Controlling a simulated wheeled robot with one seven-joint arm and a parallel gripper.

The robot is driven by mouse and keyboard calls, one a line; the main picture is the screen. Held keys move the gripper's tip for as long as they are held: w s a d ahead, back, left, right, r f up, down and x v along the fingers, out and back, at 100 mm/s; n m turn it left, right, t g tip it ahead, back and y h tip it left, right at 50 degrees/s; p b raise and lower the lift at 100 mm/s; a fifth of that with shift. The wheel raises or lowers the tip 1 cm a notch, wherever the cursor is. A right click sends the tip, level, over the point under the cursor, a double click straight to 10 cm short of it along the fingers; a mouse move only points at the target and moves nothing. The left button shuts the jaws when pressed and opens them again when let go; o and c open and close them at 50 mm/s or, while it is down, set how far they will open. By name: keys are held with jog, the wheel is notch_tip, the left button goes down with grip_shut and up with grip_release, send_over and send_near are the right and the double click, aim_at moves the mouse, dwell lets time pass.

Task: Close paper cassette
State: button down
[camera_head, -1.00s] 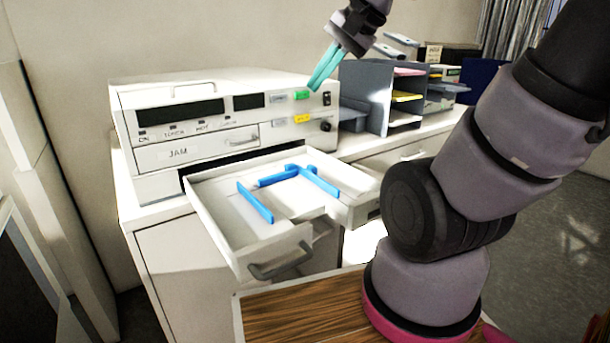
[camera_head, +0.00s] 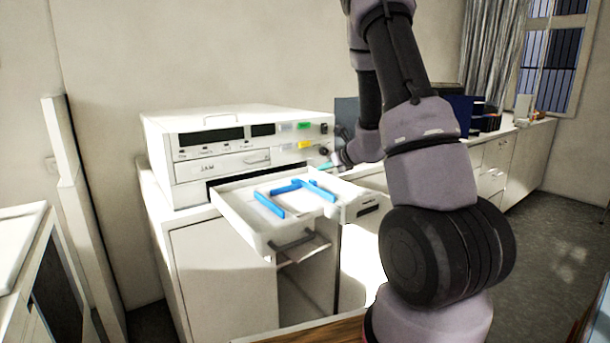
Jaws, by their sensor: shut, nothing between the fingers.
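The white printer (camera_head: 215,136) stands on a white cabinet at the left of the middle. Its paper cassette (camera_head: 238,213) is pulled out of the front, with a grey handle (camera_head: 292,241) on its front face and blue paper guides (camera_head: 290,188) inside. No paper stack shows in the cassette. My gripper (camera_head: 326,166) is low at the printer's right front corner, by the cassette's rear right side. Its teal fingers are small in view and shut with nothing between them. I cannot tell whether they touch the printer or the cassette.
The printer's cabinet (camera_head: 215,265) has an opening below the cassette. My arm hides much of the counter (camera_head: 520,133) to the right, where dark blue organizers (camera_head: 461,112) stand. A wooden surface (camera_head: 315,332) lies at the bottom. Space in front of the cassette handle looks free.

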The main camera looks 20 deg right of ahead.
send_near(297, 174)
jog(key=f, duration=0.3)
jog(key=shift+w, duration=0.4)
jog(key=w, duration=0.1)
jog(key=w+a, duration=0.1)
jog(key=w, duration=0.1)
jog(key=shift+w+a, duration=0.1)
jog(key=shift+w, duration=0.1)
jog(key=shift+w+a, duration=0.2)
jog(key=shift+w, duration=0.3)
jog(key=w, duration=0.2)
jog(key=w+a, duration=0.1)
jog(key=w, duration=0.1)
jog(key=shift+w+a, duration=0.2)
jog(key=shift+w, duration=0.15)
